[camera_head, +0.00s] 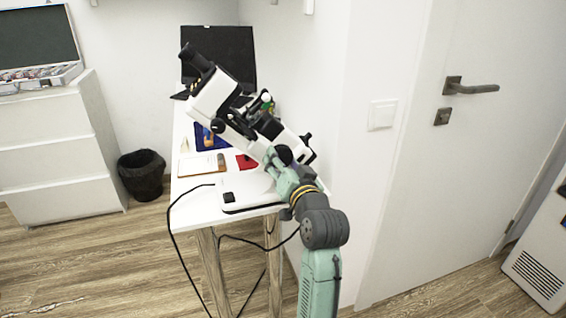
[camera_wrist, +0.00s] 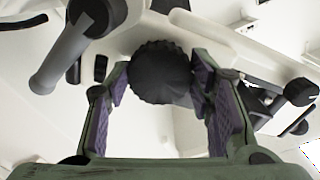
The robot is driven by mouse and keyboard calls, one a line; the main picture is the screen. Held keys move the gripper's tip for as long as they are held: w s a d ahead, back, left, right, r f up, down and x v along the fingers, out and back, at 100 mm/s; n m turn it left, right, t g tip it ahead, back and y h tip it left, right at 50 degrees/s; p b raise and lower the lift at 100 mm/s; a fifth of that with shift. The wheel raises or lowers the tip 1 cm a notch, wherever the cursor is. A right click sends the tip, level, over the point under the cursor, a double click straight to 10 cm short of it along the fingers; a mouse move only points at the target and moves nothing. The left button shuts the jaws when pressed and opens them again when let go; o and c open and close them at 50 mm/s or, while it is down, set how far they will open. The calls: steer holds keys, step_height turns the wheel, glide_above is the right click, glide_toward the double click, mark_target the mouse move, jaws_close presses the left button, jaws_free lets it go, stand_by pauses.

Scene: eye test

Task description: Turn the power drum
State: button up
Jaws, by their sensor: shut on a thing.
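The black ribbed round knob, which I take for the power drum (camera_wrist: 160,72), sits at the middle top of the wrist view. My gripper (camera_wrist: 158,84) has its purple-padded fingers closed on either side of the knob. The knob belongs to a white and black optical instrument (camera_head: 212,96) standing on the white table in the head view. There, my gripper (camera_head: 276,160) is against the lower right part of the instrument. My arm and fingers partly cover that part, so the drum cannot be clearly made out from the head.
The white table (camera_head: 190,205) holds a dark monitor (camera_head: 228,52), a wooden-edged tablet (camera_head: 198,166) and a red item (camera_head: 246,162). Black cables (camera_head: 172,232) hang off its front. A wall stands close on the right, beside a door (camera_head: 430,180). A black bin (camera_head: 142,176) stands left.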

steer(key=shift+f, duration=0.1)
steer(key=n+b, duration=0.2)
steer(key=n, duration=0.1)
steer(key=shift+f, duration=0.1)
steer(key=n+b, duration=0.2)
steer(key=n, duration=0.2)
steer(key=shift+d, duration=0.1)
steer(key=n+b, duration=0.2)
steer(key=n, duration=0.1)
steer(key=shift+n+b, duration=1.1)
steer(key=shift+n, duration=0.5)
steer(key=shift+r, duration=0.2)
steer(key=o, duration=1.2)
